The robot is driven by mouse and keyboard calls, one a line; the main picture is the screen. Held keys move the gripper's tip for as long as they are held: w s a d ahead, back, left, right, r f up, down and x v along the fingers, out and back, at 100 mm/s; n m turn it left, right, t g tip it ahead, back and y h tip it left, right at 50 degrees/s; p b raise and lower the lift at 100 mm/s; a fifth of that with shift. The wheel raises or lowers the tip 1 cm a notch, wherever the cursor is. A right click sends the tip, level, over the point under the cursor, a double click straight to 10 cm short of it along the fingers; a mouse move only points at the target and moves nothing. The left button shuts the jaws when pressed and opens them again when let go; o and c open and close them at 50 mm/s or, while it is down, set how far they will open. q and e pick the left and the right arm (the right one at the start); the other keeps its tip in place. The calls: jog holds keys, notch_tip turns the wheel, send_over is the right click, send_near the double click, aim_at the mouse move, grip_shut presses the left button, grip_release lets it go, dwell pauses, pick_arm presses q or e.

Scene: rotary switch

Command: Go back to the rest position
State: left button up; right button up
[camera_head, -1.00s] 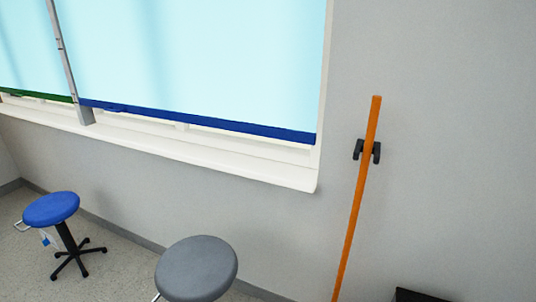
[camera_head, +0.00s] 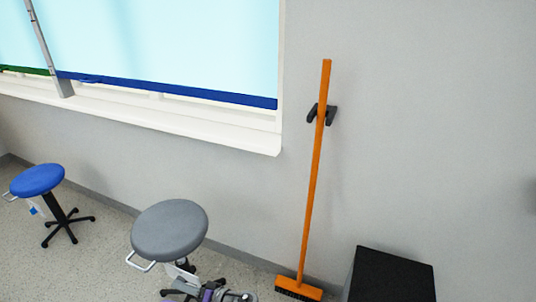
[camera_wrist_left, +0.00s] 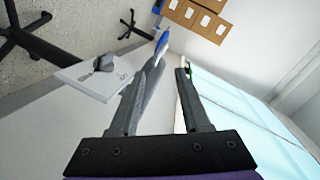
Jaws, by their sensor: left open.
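My left gripper (camera_head: 214,292) shows in part at the bottom edge of the head view, in front of the grey stool's lower part. In the left wrist view my left gripper (camera_wrist_left: 160,78) has its two dark fingers spread, with nothing seen held between them. A white plate with a grey knob (camera_wrist_left: 103,63), looking like a rotary switch, is at the upper left of that view, beside the fingers and apart from them. My right gripper is in neither view.
A grey stool (camera_head: 170,230) and a blue stool (camera_head: 37,180) stand on the floor. An orange broom (camera_head: 313,165) hangs by a wall holder (camera_head: 331,115). A black box (camera_head: 392,275) stands at the lower right. Brown boxes (camera_wrist_left: 195,17) show in the wrist view.

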pick_arm(q)
jog(key=s+d+r+m+g+h, duration=0.1)
jog(key=s+r+h, duration=0.4)
jog(key=s, duration=0.4)
jog(key=s+d+r+m+g+h, duration=0.1)
jog(key=s+r+h, duration=0.35)
jog(key=s, duration=0.35)
jog(key=s+d+h, duration=0.5)
jog(key=s+d, duration=0.1)
jog(key=s, duration=0.4)
notch_tip(320, 180, up, 24)
jog(key=w+t+p, duration=0.1)
jog(key=w+p, duration=0.1)
jog(key=p, duration=1.8)
jog(key=shift+t+p, duration=0.3)
jog(key=shift+p, duration=0.1)
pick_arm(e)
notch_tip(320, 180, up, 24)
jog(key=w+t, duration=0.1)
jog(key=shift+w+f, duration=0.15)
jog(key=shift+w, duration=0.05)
pick_arm(q)
jog(key=shift+s+d, duration=0.1)
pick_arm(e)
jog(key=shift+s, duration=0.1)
